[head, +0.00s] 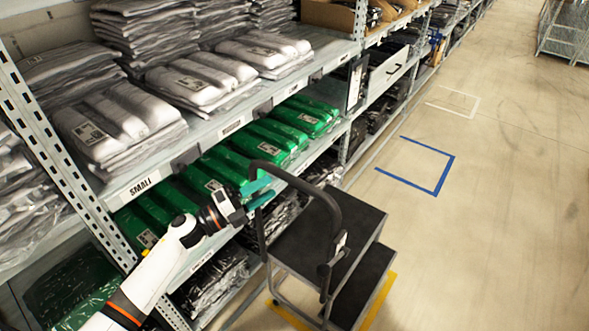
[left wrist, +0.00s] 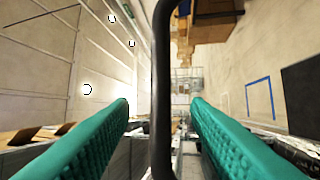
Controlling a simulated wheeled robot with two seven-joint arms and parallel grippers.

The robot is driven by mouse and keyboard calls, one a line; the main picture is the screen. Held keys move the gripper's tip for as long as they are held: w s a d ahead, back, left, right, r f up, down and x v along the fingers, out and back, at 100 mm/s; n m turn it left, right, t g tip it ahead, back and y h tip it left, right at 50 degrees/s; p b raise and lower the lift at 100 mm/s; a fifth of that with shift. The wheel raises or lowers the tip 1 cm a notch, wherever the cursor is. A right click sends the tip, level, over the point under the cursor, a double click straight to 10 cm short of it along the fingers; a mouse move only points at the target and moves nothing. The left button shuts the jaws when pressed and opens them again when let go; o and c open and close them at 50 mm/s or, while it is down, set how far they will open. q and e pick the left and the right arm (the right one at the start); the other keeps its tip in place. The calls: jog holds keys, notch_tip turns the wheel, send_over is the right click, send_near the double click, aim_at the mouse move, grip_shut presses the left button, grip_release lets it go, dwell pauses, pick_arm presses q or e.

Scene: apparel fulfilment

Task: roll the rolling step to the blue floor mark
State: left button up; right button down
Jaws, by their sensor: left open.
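The rolling step (head: 312,232) stands upright on the floor beside the shelving, with black treads, a grey frame and a curved black handle (head: 325,199). The blue floor mark (head: 445,176) is an open outline farther along the aisle, beyond the step; it also shows in the left wrist view (left wrist: 247,98). My left gripper (head: 260,191) is open at the shelf-side part of the handle. In the left wrist view the black handle bar (left wrist: 163,90) runs between the two teal fingers (left wrist: 160,125), with gaps on both sides. My right gripper is out of view.
Shelving (head: 215,122) with bagged grey and green garments lines the left, close to my left arm. Yellow floor tape (head: 384,297) shows under the step. A white floor outline (head: 455,101) lies beyond the blue one. The aisle floor on the right is clear.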

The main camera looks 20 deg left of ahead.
aim_at(291, 175)
pick_arm(q)
jog(key=p+x, duration=0.1)
jog(key=x, duration=0.7)
jog(key=shift+w+d, duration=0.2)
jog(key=shift+w, duration=0.2)
jog(key=shift+f, duration=0.1)
grip_shut()
